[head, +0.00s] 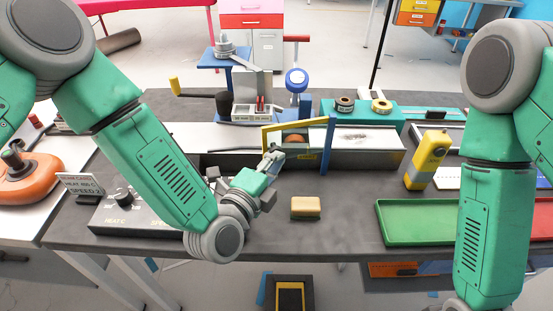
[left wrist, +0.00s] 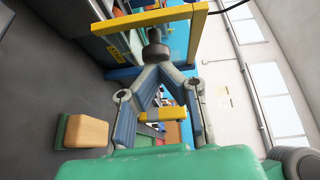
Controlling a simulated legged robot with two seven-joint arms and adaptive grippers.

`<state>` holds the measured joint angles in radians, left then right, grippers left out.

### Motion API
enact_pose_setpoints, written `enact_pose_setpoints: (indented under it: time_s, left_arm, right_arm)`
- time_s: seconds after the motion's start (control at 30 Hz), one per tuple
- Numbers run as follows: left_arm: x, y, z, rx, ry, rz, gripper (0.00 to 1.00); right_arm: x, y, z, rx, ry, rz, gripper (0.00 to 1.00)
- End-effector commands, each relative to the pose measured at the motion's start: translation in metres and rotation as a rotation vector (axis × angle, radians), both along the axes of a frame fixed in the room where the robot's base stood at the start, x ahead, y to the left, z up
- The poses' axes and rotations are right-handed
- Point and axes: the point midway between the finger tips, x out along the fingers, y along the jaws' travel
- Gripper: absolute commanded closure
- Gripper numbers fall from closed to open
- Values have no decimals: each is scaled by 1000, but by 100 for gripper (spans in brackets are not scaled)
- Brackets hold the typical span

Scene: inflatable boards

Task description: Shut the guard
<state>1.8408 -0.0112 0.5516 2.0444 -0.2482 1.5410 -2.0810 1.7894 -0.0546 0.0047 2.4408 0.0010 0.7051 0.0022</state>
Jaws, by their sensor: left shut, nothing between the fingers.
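The guard (head: 297,125) is a yellow frame beside a blue upright, over the long grey machine bed in the head view.
A tan block (head: 305,207) lies on the dark bench in front of the machine. A control box (head: 125,215) is under my left arm. A yellow handheld tool (head: 427,160) and a green tray (head: 415,222) are to the right. The bench between block and tray is clear.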

Motion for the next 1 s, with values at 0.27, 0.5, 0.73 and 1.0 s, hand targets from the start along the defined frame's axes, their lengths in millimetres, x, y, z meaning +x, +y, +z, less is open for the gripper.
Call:
enact_pose_setpoints:
  time_s: [0.27,0.5,0.73,1.0]
  left_arm:
    - [25,16,-1,5,-10,-171,100]
    - [42,23,0,2,0,-201,100]
    - [43,24,0,1,0,-197,100]
    - [46,24,1,3,-2,-196,100]
  right_arm:
    - [0,0,-15,0,0,0,100]
    - [0,0,-22,0,0,0,100]
    - [0,0,-21,0,0,0,100]
    - [0,0,-22,0,0,0,100]
